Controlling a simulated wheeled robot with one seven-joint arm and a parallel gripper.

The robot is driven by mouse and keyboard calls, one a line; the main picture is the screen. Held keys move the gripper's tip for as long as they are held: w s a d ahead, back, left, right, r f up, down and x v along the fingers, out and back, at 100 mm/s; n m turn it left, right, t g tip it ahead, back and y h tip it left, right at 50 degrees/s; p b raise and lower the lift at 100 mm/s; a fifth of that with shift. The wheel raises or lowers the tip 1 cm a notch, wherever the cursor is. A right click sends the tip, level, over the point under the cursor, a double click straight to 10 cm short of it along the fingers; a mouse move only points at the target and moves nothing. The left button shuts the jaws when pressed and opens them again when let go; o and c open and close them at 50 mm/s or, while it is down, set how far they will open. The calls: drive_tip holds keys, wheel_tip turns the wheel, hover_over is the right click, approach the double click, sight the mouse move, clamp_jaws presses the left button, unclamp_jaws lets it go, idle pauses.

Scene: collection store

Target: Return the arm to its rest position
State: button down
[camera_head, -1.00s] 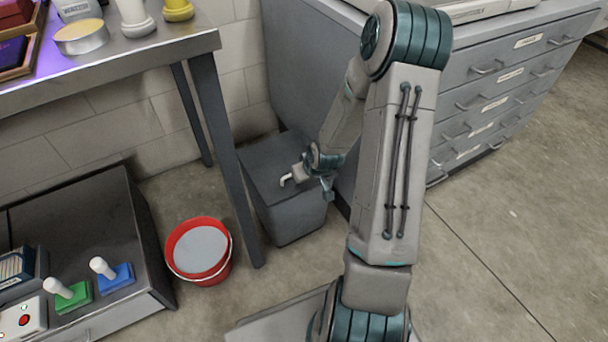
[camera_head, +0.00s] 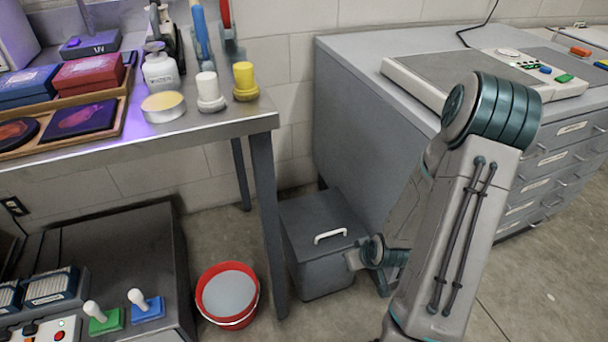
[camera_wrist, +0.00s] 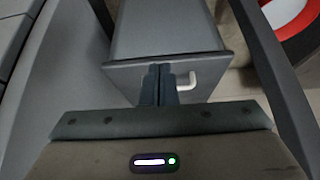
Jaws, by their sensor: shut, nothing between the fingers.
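My arm (camera_head: 465,215) stands bent at the right of the head view, its elbow high and its forearm folded down behind the upper link. My wrist end (camera_head: 375,252) shows beside the grey lidded bin (camera_head: 318,270); the fingers cannot be made out there. In the wrist view my gripper (camera_wrist: 158,72) has its two dark fingers together, with nothing between them. The fingers overlap the picture of the bin (camera_wrist: 165,30), next to its white handle (camera_wrist: 187,80). Whether they touch the bin cannot be told.
A metal table (camera_head: 200,130) with bottles and boxes stands at left, its leg (camera_head: 268,220) near the bin. A red bucket (camera_head: 227,295) stands on the floor, also in the wrist view (camera_wrist: 285,15). A grey drawer cabinet (camera_head: 370,120) stands behind my arm. Floor at right is clear.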

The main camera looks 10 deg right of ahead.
drive_tip(key=s+a+r+g+h+p, duration=0.1)
drive_tip(key=a+r+p, duration=0.1)
drive_tip(key=r+p, duration=1.05)
drive_tip(key=s+a+r+g+h+p, duration=0.15)
drive_tip(key=r+p, duration=0.35)
drive_tip(key=r, duration=1.5)
drive_tip(key=s+a+r+p, duration=0.2)
drive_tip(key=s+r+p, duration=0.1)
drive_tip(key=r, duration=0.5)
drive_tip(key=s+a+r+m+y+p, duration=0.1)
drive_tip(key=s+a+r+p, duration=0.2)
drive_tip(key=r+p, duration=0.2)
drive_tip(key=s+a+r+p, duration=0.2)
drive_tip(key=s+r+p, duration=0.1)
drive_tip(key=r, duration=0.8)
drive_tip(key=shift+a+r+g+y+p, duration=0.35)
drive_tip(key=shift+r+p, duration=0.05)
drive_tip(key=shift+p, duration=0.15)
